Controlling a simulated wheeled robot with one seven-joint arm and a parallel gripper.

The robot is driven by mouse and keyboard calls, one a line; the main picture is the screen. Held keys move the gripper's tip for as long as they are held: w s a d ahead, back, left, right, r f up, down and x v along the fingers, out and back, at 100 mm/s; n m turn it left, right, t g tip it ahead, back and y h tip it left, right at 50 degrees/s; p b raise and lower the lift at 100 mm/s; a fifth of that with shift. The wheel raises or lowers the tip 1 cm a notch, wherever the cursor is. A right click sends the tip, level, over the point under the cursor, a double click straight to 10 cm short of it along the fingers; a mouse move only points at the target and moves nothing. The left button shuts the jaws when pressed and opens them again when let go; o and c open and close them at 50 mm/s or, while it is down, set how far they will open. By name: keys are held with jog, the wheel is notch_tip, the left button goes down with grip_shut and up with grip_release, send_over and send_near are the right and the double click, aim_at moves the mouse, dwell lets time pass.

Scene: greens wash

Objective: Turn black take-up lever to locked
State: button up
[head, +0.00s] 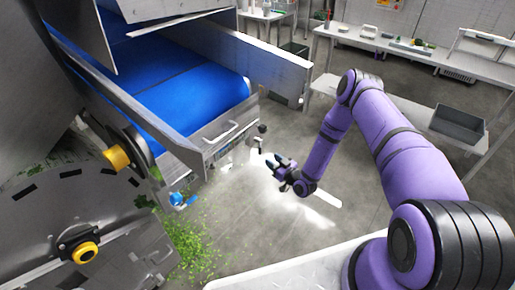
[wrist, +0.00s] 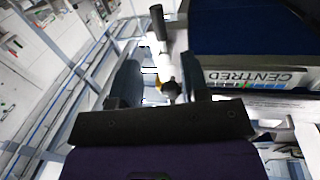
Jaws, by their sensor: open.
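In the wrist view a dark handle (wrist: 158,22), apparently the lever, stands beside a pale metal shaft at the top centre. My gripper (head: 273,164) is open and empty, just below and right of that corner in the head view. In the wrist view my gripper (wrist: 161,68) has its two fingers apart, with the pale shaft and a small brass part between them in the picture. I cannot tell any contact. No locked mark is readable.
The blue conveyor belt (head: 195,95) lies behind the lever, with a metal handle (head: 219,136) on its end plate. An upside-down CENTRED label (wrist: 255,78) shows right of the fingers. Green scraps (head: 195,245) litter the floor. A steel table (head: 400,48) stands at the back right.

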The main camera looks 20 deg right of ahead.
aim_at(260, 148)
jog(key=x, duration=0.9)
jog(key=shift+w, duration=0.1)
grip_shut()
